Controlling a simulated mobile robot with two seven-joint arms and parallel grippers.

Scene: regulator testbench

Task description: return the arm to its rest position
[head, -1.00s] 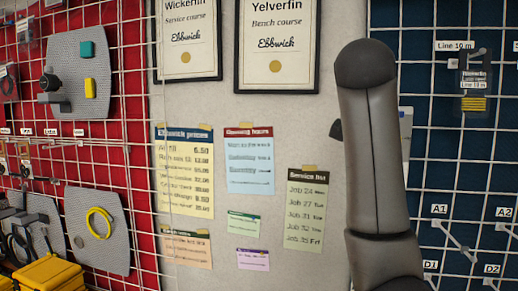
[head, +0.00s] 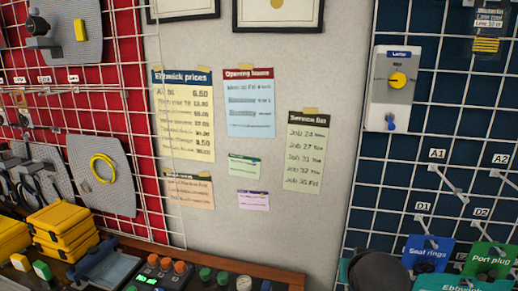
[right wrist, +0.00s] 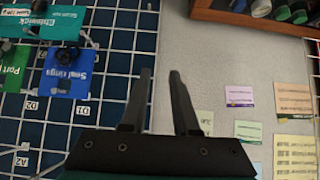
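My right arm (head: 380,272) shows only as a dark rounded part at the bottom edge of the head view, low in front of the blue grid panel. My right gripper (right wrist: 160,72) shows in the right wrist view with its two dark fingers apart and nothing between them. It is near the pale wall and the edge of the grid panel, and touches nothing that I can see. My left arm and left gripper are not in view.
A blue seal rings packet (head: 428,254) and a green port plug packet (head: 489,262) hang low on the right grid. Yellow cases (head: 62,228) and a bench (head: 215,262) with coloured knobs lie lower left.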

